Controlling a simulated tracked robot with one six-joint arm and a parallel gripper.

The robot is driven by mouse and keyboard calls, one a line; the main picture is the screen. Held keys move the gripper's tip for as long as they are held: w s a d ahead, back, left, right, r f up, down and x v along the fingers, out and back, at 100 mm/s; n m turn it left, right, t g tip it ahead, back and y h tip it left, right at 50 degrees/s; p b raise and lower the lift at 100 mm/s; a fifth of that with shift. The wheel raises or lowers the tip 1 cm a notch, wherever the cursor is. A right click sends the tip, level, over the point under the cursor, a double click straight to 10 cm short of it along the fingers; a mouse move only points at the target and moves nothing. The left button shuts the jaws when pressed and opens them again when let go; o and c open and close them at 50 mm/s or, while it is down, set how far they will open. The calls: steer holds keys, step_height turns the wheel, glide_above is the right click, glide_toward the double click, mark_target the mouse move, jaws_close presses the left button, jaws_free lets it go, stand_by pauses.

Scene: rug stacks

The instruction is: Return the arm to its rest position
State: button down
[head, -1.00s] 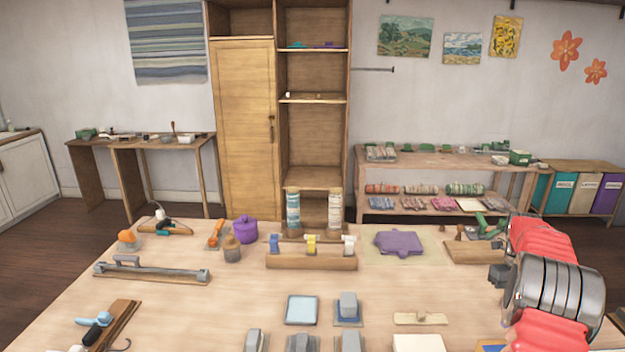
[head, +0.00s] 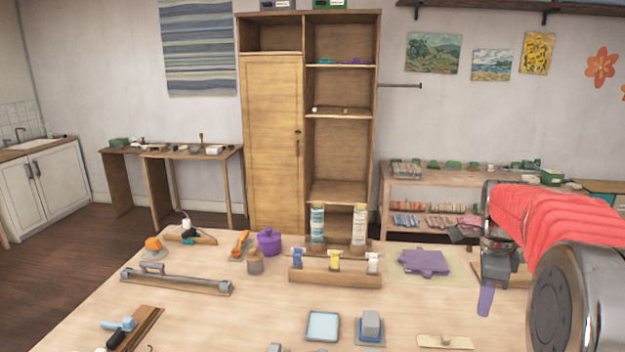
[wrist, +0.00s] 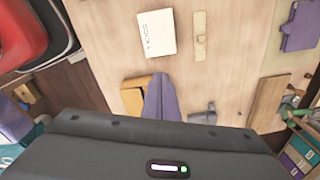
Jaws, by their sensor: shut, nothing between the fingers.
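My arm, with its red sleeve and metal joint, is at the right of the head view. My gripper (head: 486,300) hangs down over the right part of the worktable (head: 265,325), with its purple fingers together and nothing between them. In the wrist view the shut fingers (wrist: 158,105) stand out over the tabletop, apart from the white box (wrist: 157,33) beyond them. A yellow block (wrist: 133,95) lies just left of the fingers in that picture.
A purple puzzle-shaped piece (head: 423,262), a wooden holder (head: 335,275) and a purple pot (head: 269,242) stand on the table. A long grey-handled tool (head: 176,280) lies at left. A tall cabinet (head: 270,140) and a shelf bench (head: 395,192) stand behind. Floor at left is clear.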

steer(key=s+a+r+n+t, duration=0.1)
steer(key=s+a+r+n, duration=0.15)
steer(key=a, duration=0.25)
steer(key=s+a+r+n+t, duration=0.1)
steer(key=s+a+r+n, duration=0.1)
steer(key=a+n, duration=0.2)
steer(key=s+a+f+n+t+y, duration=0.1)
steer(key=s+a+f+n+t, duration=0.2)
steer(key=s+a+n, duration=1.3)
steer(key=shift+s+n, duration=0.55)
steer(key=shift+s, duration=0.25)
